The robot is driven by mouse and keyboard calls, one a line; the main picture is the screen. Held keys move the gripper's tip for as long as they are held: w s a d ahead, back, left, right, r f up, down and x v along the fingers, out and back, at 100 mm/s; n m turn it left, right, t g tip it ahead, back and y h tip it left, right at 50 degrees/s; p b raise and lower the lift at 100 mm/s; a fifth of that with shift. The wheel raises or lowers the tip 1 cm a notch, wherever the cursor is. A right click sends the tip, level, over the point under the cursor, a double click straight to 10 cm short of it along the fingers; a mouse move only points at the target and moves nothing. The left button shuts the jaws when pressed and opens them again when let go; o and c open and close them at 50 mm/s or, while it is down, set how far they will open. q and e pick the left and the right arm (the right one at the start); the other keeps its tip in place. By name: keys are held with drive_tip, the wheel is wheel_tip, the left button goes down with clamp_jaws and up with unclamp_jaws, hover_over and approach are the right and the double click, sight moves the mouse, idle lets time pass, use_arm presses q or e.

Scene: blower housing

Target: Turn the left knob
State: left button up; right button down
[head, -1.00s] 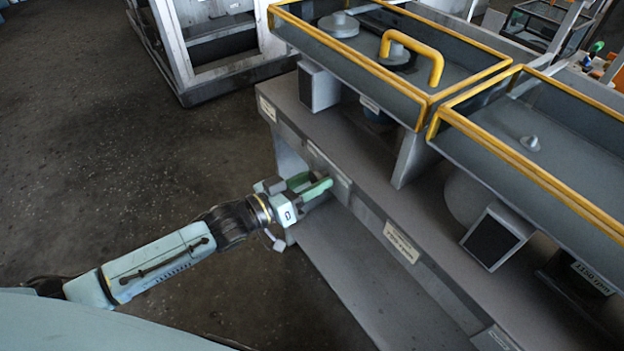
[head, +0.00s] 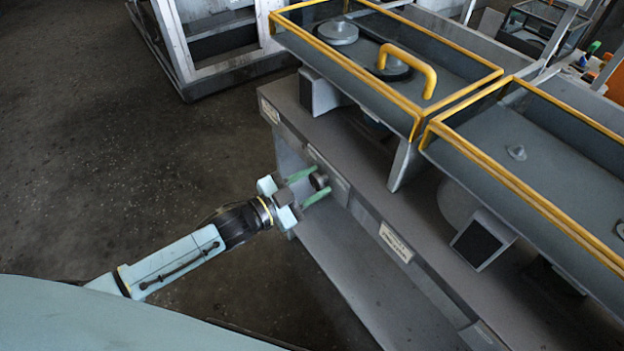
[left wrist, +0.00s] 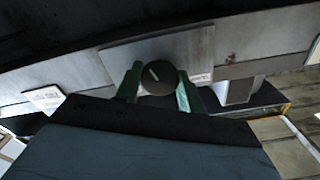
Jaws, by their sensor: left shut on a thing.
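The left knob (head: 320,180) is a small dark round knob on the front face of the grey bench, below its top edge. In the left wrist view the knob (left wrist: 158,76) shows face-on, with a short light mark on it tilted slightly left of vertical. My left gripper (head: 317,183) has its green fingers on opposite sides of the knob, shut on it. In the left wrist view the fingers of my left gripper (left wrist: 160,86) stand left and right of the knob. My right gripper is in neither view.
The grey bench (head: 362,180) carries yellow-edged trays (head: 400,75) above it. A label plate (head: 396,243) is on the bench front, right of the knob. A pale metal frame (head: 205,40) stands at the back left. The dark floor at left is clear.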

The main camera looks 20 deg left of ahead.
use_arm(q)
drive_tip(key=shift+m, duration=1.1)
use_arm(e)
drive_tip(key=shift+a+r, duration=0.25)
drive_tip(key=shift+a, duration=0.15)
use_arm(q)
drive_tip(key=o, duration=1)
drive_tip(key=shift+c, duration=0.2)
drive_tip(key=shift+s+a, duration=0.25)
drive_tip(key=shift+s, duration=0.05)
drive_tip(key=p+v, duration=0.1)
drive_tip(key=v, duration=1.1)
drive_tip(key=shift+s+a, duration=0.25)
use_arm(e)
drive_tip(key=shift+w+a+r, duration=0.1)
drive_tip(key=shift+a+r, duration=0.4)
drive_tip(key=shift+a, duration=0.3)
